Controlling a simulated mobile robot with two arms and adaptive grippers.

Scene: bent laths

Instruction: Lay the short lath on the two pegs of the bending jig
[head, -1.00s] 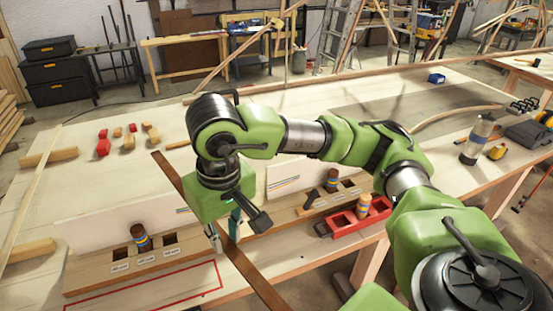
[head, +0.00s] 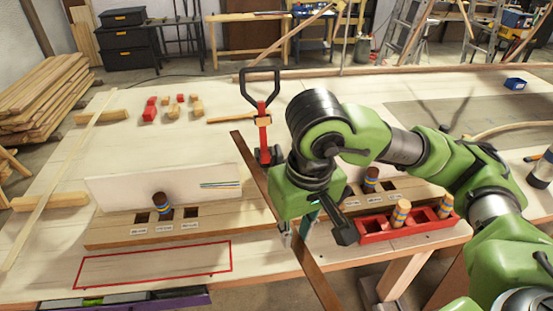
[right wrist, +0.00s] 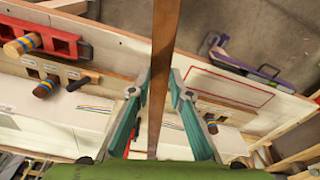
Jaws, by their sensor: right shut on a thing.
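My right gripper (head: 300,228) is shut on a brown lath (head: 322,278), which slants from upper left to lower right above the table's front. In the right wrist view the lath (right wrist: 164,40) runs between the teal fingers (right wrist: 160,85). Two wooden boards with labelled square holes, apparently the jig, stand on the table: a left board (head: 215,223) with a dark peg (head: 161,204) upright in it, and a right board with another dark peg (head: 371,180). The lath is apart from both pegs. My arm partly hides the right board. My left gripper is out of view.
A red tray (head: 376,236) with light pegs (head: 400,212) stands right of the gripper. A red outline (head: 155,250) marks bare tabletop at front left. A red and black device (head: 264,130) and small red and wooden blocks (head: 150,113) are behind. A long pale strip (head: 62,178) lies left.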

